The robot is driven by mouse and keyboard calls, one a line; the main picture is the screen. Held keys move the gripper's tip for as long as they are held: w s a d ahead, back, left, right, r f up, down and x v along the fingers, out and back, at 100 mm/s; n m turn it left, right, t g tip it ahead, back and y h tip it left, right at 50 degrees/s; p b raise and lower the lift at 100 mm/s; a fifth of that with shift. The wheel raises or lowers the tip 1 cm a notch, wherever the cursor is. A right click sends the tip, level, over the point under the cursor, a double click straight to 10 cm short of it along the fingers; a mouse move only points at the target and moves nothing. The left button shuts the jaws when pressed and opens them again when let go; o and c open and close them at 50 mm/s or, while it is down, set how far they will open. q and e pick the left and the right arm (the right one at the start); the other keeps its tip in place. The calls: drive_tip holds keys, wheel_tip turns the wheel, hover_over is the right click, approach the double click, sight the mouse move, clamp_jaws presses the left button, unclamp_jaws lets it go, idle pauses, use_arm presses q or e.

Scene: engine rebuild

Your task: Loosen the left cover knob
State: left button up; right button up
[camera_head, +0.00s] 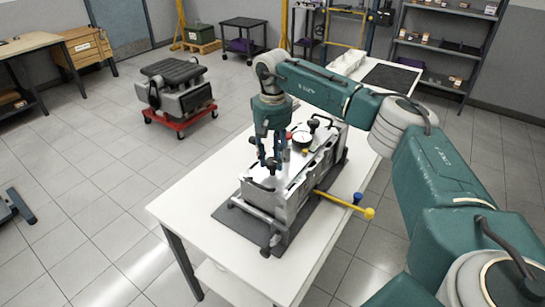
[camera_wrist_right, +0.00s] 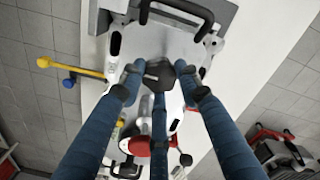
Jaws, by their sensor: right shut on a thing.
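The engine (camera_head: 262,199) is a silver-grey block with a light cover on top, lying on the worktable. A black cover knob (camera_wrist_right: 158,74) sits at the near-left end of the cover. My right gripper (camera_head: 269,160) comes down on it from above, its fingers closed around the knob; in the right wrist view, the three blue fingers (camera_wrist_right: 156,88) meet at the knob's sides. In the head view, the fingers mostly hide this knob. Another black knob (camera_head: 313,125) stands at the far end of the cover. My left gripper is not in view.
A yellow-ended bar (camera_head: 346,204) and a blue-ended part (camera_head: 357,198) stick out on the engine's right. A dark mat (camera_head: 232,219) lies underneath. The white tabletop (camera_head: 185,205) is clear at the left.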

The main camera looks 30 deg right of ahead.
sight(273, 160)
drive_tip(key=o, duration=1.2)
drive_tip(key=shift+r, duration=0.1)
wheel_tip(273, 160, up, 12)
drive_tip(key=shift+f, duration=0.1)
